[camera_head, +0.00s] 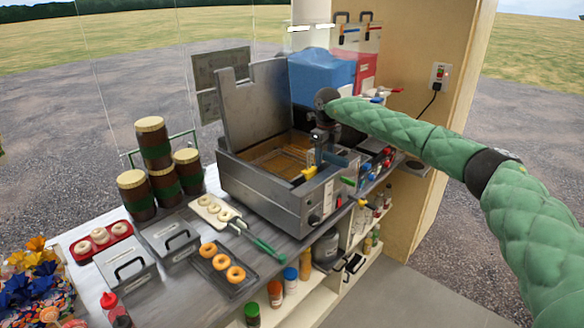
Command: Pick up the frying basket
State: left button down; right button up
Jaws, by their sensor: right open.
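The frying basket (282,157) is a wire basket sitting low in the open metal fryer (265,192) on the counter. My right gripper (318,163) comes down from above at the fryer's right side, close to the basket's right end. It is open. A small yellow piece (309,173) shows just below the gripper; I cannot tell if it is part of the basket's handle. The gripper hides part of the basket's right end, and contact cannot be made out. My left gripper is not in view.
The fryer's lid (257,103) stands raised behind. Several brown jars (152,143) stand to the left. Doughnuts on a dark tray (238,284) and green-handled tongs (257,241) lie in front. A blue box (318,76) is behind; bottles line the shelf below.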

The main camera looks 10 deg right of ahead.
grip_shut()
jog(key=shift+r, duration=0.15)
